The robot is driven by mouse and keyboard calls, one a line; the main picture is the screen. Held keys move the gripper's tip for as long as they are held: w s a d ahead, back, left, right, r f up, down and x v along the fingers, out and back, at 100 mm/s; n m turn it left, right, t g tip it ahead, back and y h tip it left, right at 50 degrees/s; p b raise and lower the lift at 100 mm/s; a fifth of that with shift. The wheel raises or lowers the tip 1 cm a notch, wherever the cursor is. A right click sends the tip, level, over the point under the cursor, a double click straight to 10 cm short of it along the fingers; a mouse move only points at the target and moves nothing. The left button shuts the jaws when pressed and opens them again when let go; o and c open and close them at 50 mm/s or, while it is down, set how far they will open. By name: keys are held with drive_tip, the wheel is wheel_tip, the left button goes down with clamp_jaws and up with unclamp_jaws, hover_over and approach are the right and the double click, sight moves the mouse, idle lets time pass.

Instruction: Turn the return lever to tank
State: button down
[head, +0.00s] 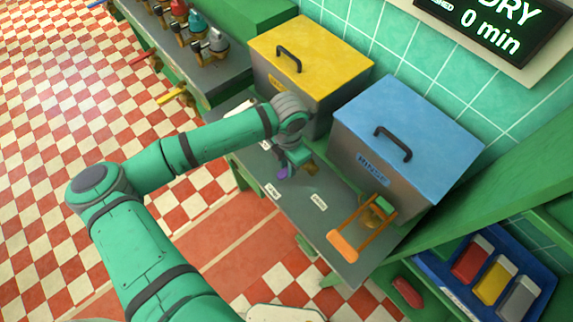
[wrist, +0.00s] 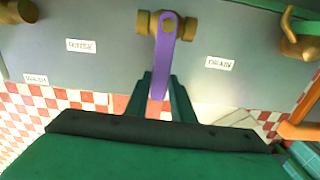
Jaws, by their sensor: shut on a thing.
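The purple lever (wrist: 163,60) hangs from a brass valve (wrist: 145,23) with stubs on both sides, in the wrist view. It points down the picture, between a small white label on the left (wrist: 81,45) and one on the right (wrist: 219,63) that seems to read "DRAIN". The left label is too blurred to read surely. My gripper (wrist: 161,95) is shut on the lever's lower end, one green finger on each side. In the head view my gripper (head: 294,160) is over the bench in front of the tanks, and the lever (head: 283,173) shows only in part.
An orange-handled lever (head: 345,245) juts out at the right. Coloured blocks sit in a blue tray (head: 450,285). The checkered floor in front is open.

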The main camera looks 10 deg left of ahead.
drive_tip(key=c, duration=1.5)
unclamp_jaws()
drive_tip(key=shift+r, duration=0.15)
wheel_tip(320, 180, up, 11)
drive_tip(key=shift+f, duration=0.2)
